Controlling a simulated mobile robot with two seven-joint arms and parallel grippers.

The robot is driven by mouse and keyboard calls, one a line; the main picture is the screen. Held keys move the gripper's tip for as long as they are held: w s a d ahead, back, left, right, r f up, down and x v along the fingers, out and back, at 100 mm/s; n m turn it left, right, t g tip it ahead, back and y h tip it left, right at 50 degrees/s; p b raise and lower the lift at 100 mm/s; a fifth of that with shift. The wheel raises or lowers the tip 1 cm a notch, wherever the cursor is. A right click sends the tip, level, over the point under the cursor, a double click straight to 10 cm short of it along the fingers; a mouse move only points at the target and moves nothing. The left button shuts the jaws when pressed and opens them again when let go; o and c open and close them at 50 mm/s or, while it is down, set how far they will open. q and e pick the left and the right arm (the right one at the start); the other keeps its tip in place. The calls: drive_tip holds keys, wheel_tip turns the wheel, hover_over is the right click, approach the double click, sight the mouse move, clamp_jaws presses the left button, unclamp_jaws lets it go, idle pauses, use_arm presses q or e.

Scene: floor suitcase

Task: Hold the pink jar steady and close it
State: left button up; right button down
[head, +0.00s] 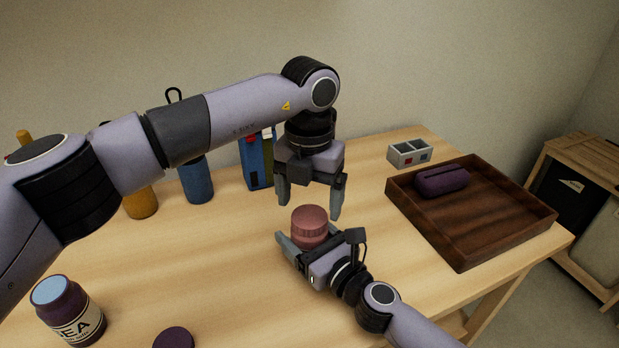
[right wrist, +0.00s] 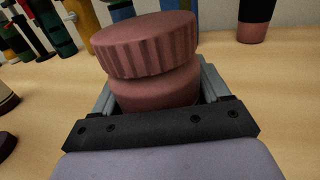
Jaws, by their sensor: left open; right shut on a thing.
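The pink jar (head: 309,238) stands on the wooden table, with its ribbed pink lid (head: 309,216) resting on top. My right gripper (head: 308,246) is shut around the jar's body, low down. In the right wrist view, the jar body (right wrist: 155,90) sits between the fingers and the lid (right wrist: 147,45) shows above them, with a visible step between lid and body. I cannot tell whether the lid is seated. My left gripper (head: 310,204) points down, open, just above the lid, with its fingers spread to either side and no clear contact.
A dark wooden tray (head: 470,245) with a purple case (head: 442,181) lies at right, beside a small grey two-part box (head: 408,152). A labelled jar (head: 68,312) and a dark round lid (head: 173,338) are front left. Bottles and a blue box (head: 257,160) stand behind.

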sight(309, 216)
use_arm(q)
drive_tip(key=shift+f, duration=1.6)
drive_tip(key=c, duration=1.1)
drive_tip(key=m, duration=0.5)
drive_tip(key=o, duration=1.3)
drive_tip(key=shift+c, duration=0.2)
drive_tip(key=shift+r, duration=0.1)
wheel_tip(309, 216, up, 12)
